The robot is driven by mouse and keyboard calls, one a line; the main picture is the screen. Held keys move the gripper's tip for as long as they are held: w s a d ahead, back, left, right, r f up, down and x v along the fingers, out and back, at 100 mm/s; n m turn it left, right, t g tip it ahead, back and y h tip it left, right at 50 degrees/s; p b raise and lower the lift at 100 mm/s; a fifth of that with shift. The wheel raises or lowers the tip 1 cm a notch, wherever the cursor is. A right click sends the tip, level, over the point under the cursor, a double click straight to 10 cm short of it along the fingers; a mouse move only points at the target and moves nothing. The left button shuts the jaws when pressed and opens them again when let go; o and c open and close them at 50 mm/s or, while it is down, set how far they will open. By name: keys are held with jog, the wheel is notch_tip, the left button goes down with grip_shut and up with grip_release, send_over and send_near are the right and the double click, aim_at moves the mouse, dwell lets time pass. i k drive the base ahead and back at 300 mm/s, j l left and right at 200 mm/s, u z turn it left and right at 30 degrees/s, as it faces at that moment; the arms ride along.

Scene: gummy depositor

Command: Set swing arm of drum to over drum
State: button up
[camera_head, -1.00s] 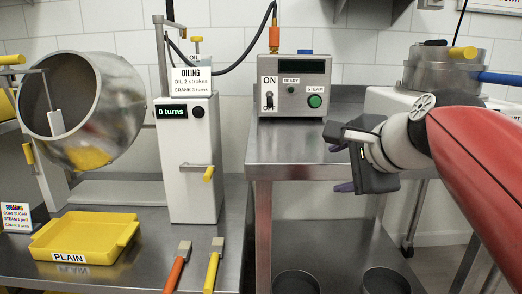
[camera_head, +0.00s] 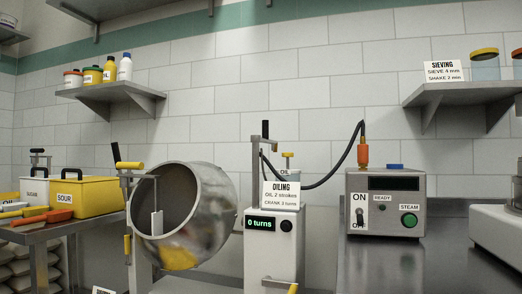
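The steel drum (camera_head: 215,205) stands left of centre with its open mouth facing left and toward me. A dark-tipped lever (camera_head: 115,153) sticks up beside the grip. My gripper is not in view.
The oiling unit (camera_head: 272,250) reads "0 turns" and stands right of the drum. A steam box (camera_head: 385,203) sits on the right counter (camera_head: 390,262). A yellow bin (camera_head: 90,197) stands on the left table. Wall shelves hang at upper left (camera_head: 110,92) and right (camera_head: 465,94).

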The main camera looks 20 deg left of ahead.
aim_at(254, 138)
jog(key=i+j, duration=0.15)
jog(key=j, duration=0.3)
jog(key=i+j, duration=0.1)
jog(key=j, duration=0.3)
jog(key=i+j, duration=0.15)
jog(key=j, duration=0.3)
